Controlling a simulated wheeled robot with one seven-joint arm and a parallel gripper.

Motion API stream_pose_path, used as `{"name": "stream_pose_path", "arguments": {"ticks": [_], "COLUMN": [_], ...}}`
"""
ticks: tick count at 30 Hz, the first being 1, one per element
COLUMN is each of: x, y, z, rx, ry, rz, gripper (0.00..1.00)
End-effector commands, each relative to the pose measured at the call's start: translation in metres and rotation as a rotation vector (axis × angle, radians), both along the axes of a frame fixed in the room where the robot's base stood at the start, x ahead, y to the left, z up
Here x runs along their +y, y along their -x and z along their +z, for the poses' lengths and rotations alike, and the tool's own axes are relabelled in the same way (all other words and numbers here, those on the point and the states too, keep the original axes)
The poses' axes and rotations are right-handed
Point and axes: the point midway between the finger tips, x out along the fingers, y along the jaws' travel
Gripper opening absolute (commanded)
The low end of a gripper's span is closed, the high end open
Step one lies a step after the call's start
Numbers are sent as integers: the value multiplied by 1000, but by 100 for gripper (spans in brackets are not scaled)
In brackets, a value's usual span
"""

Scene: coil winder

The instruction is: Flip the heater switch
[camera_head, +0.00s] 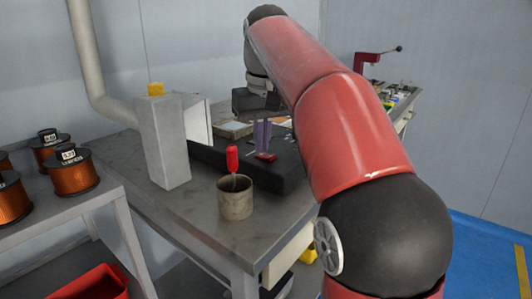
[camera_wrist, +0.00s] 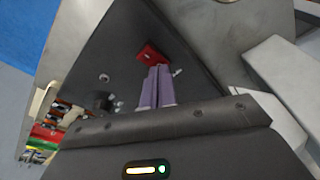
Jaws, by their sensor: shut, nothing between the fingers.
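A small red part that looks like the heater switch (camera_head: 266,157) sits on the dark base of the machine on the bench. It also shows in the wrist view (camera_wrist: 149,52), just past my fingertips. My gripper (camera_head: 261,148) points down over the dark base, with its purple fingers together and nothing between them. In the wrist view my gripper (camera_wrist: 158,70) has its tips very close to the red part; I cannot tell whether they touch. The fingers partly hide the area around the red part.
A grey box post (camera_head: 164,145) with a yellow top stands left of the dark base (camera_head: 278,180). A metal cup (camera_head: 235,203) with a red-handled tool stands at the front of the bench. Copper wire spools (camera_head: 73,176) stand on a left shelf. A second bench (camera_head: 402,112) is behind my arm.

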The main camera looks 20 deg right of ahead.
Motion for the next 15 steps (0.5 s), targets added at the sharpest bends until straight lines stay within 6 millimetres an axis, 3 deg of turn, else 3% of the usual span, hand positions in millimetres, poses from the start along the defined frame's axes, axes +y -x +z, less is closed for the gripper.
{"name": "stream_pose_path", "arguments": {"ticks": [3, 15], "x": [0, 0], "y": [0, -1], "z": [14, 41], "rx": [-1, -2], "ry": [0, 0], "rz": [0, 0], "gripper": [0, 0]}}
